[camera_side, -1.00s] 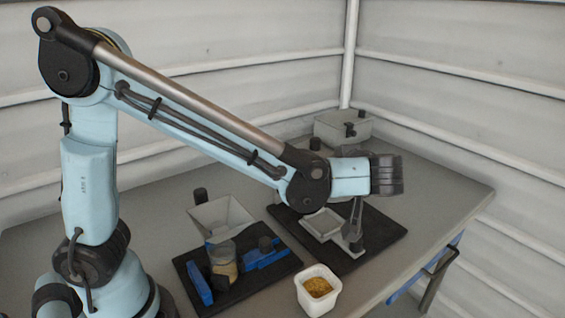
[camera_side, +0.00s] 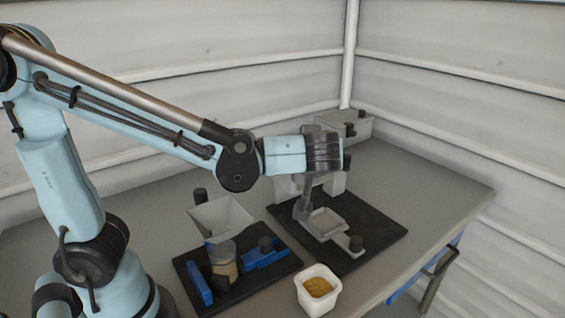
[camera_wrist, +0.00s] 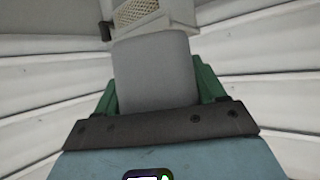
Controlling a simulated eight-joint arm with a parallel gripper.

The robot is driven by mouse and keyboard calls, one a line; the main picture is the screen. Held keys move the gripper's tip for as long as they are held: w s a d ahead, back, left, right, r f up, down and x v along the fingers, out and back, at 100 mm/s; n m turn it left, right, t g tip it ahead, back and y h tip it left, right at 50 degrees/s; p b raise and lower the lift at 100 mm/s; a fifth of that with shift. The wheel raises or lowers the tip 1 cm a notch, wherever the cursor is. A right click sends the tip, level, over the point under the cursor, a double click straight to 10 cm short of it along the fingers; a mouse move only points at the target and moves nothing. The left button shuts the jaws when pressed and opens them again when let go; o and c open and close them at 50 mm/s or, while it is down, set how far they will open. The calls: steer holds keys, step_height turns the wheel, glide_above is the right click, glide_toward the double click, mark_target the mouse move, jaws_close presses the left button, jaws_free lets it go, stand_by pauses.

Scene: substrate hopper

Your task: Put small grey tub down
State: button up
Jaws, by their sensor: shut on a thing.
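My gripper (camera_wrist: 155,85) is shut on the small grey tub (camera_wrist: 155,72), a plain grey block-like shape between its green fingers in the wrist view.
A hopper (camera_side: 221,216) over a jar with blue parts stands left. A white tub (camera_side: 318,300) of yellow grain is in front. A grey box (camera_side: 345,124) is behind.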

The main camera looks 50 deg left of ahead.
steer(key=w+f+n+g+y, duration=0.1)
steer(key=w+f+n+g, duration=0.1)
steer(key=w, duration=0.5)
steer(key=f, duration=1.3)
steer(key=shift+d+f, duration=0.15)
steer(key=shift+d, duration=0.25)
steer(key=a, duration=0.1)
steer(key=w+a, duration=0.1)
steer(key=a, duration=0.2)
steer(key=shift+w, duration=0.35)
steer(key=shift+d+f, duration=0.2)
steer(key=shift+f, duration=0.3)
steer(key=shift+f, duration=0.25)
steer(key=o, duration=1.1)
steer(key=shift+o, duration=0.2)
